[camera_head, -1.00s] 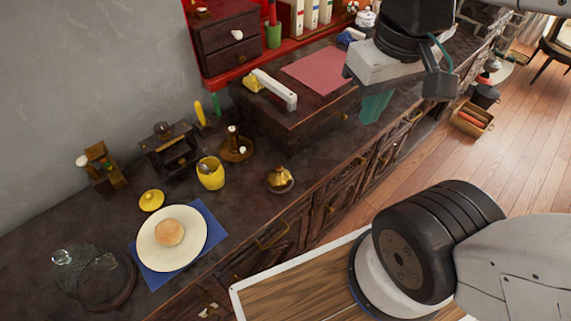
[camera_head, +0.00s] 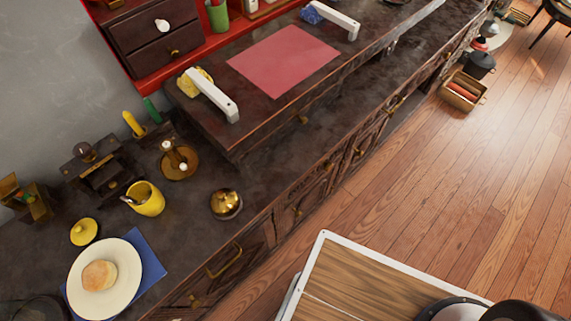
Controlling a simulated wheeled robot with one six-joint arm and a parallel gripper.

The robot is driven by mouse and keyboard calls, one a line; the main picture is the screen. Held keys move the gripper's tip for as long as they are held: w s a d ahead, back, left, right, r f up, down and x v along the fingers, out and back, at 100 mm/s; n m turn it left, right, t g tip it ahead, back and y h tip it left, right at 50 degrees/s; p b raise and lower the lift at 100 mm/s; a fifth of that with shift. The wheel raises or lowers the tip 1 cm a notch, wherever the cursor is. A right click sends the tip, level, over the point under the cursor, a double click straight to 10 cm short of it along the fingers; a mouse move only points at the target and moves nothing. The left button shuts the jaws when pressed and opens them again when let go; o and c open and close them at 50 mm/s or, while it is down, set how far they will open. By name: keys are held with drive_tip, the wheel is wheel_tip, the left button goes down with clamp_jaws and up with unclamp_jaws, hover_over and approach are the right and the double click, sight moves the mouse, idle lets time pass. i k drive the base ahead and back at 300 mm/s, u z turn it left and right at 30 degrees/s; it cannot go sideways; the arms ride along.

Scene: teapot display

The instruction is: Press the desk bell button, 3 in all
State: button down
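The desk bell (camera_head: 226,203), a small golden dome on a dark base, stands upright on the dark counter (camera_head: 262,172). It sits to the right of the yellow cup (camera_head: 145,199) and near the counter's front edge. Nothing covers it or touches it from above. My gripper is not in view; only dark parts of my own body show at the bottom right.
A white plate with a bun (camera_head: 99,276) lies on a blue napkin at the lower left. A brass candle holder (camera_head: 179,160) stands behind the bell. A raised stand (camera_head: 212,133) with white handles and a red mat (camera_head: 283,61) lies behind it.

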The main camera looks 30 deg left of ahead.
sight(220, 195)
drive_tip(key=z, duration=0.3)
drive_tip(key=k, duration=1.15)
drive_tip(key=u, duration=0.9)
